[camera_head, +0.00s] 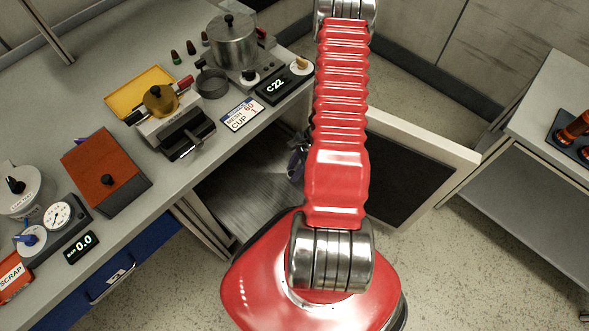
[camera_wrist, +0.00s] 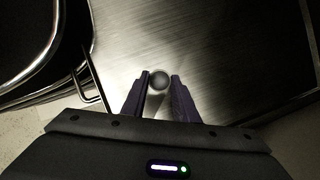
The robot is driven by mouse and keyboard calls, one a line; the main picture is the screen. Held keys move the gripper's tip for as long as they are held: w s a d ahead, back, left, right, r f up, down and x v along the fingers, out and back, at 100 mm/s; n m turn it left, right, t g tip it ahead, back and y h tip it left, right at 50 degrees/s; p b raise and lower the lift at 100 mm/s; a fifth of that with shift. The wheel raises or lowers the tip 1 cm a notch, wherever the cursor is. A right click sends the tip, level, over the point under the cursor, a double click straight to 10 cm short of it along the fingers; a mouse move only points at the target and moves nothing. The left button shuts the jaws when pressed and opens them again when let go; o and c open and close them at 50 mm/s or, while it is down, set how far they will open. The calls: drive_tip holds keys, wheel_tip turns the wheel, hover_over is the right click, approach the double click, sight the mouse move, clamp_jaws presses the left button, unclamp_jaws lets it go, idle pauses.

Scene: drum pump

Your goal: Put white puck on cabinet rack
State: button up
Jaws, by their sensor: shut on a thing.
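My gripper (camera_wrist: 160,82) is shut on a small pale, round-topped thing, which fits the white puck (camera_wrist: 159,79). Most of it is hidden between the dark purple fingers. Below it in the wrist view is a brushed-metal surface (camera_wrist: 215,50), which fits the cabinet rack; whether the held thing touches it I cannot tell. In the head view the metal surface (camera_head: 240,190) lies inside the open cabinet under the bench. My gripper (camera_head: 296,163) is partly hidden behind my red arm at the cabinet opening, and the puck cannot be made out there.
The cabinet door (camera_head: 415,170) stands open to the right of my arm. The bench (camera_head: 110,80) above holds a pot (camera_head: 233,42), a yellow tray (camera_head: 140,90), a brown knobbed block (camera_head: 104,170) and dials. A blue drawer (camera_head: 120,278) is at lower left. Another table (camera_head: 560,95) stands right.

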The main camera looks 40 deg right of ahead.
drive_tip(key=shift+f, duration=1.05)
idle(1.6)
drive_tip(key=o, duration=1.1)
drive_tip(key=shift+o, duration=0.5)
drive_tip(key=shift+o, duration=1)
drive_tip(key=shift+r, duration=0.1)
drive_tip(key=shift+r, duration=3.9)
